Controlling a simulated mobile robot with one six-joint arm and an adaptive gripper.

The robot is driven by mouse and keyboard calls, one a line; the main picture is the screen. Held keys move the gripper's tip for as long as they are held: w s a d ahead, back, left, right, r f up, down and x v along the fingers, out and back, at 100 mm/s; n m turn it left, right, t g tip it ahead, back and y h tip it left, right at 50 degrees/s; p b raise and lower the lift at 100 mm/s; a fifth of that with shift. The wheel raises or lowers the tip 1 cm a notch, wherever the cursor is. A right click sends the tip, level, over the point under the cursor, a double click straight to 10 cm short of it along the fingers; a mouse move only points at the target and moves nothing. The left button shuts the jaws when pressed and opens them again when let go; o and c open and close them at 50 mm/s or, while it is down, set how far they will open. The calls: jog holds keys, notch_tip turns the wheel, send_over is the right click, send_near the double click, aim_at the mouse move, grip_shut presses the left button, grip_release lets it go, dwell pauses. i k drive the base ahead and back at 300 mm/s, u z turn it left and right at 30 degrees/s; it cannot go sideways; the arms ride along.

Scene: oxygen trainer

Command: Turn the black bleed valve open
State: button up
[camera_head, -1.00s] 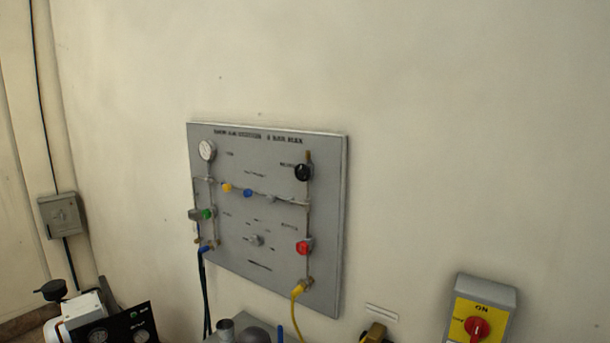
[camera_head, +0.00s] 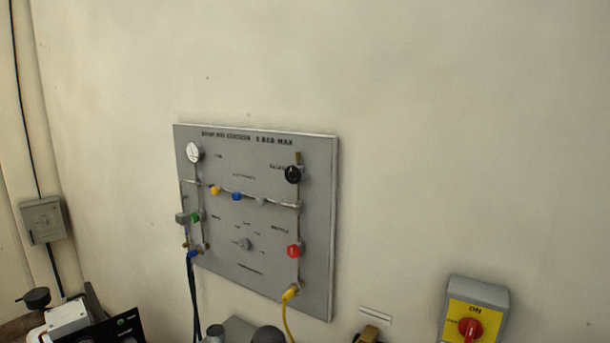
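The black bleed valve (camera_head: 292,174) is a round black knob at the upper right of a grey wall panel (camera_head: 265,270). It sits on a vertical pipe, under a short brass-coloured end. Its handle position is too small to read. My gripper is not in view, and nothing covers the knob.
A yellow hose (camera_head: 287,314) hangs below. A yellow switch box (camera_head: 474,312) is at lower right.

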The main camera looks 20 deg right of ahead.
aim_at(295, 173)
jog(key=z, duration=0.4)
jog(key=k, duration=1.4)
jog(key=u, duration=0.35)
jog(key=i, duration=1.05)
jog(key=u, duration=0.1)
